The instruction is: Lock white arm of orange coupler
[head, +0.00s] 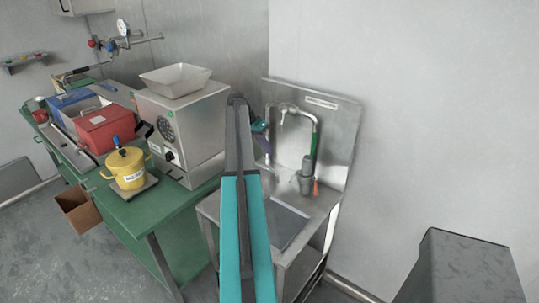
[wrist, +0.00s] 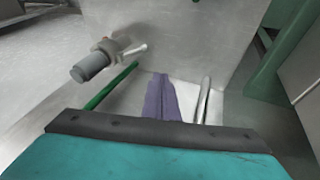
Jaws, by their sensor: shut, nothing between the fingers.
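A small orange part (head: 316,187), likely the orange coupler, hangs at the right of the sink's back panel, beside a grey cylinder (head: 306,183). Its white arm is too small to make out in the head view. In the wrist view a grey cylindrical fitting (wrist: 92,67) with a pale lever (wrist: 134,48) sits at upper left; no orange shows there, so I cannot tell whether this is the coupler.
The steel sink unit (head: 340,140) carries a bent tap pipe with a green section (head: 314,146). A green table (head: 170,215) at left bears a grinder (head: 190,125), a yellow pot (head: 127,168) and a red box (head: 103,130). A grey block (head: 465,265) stands at lower right.

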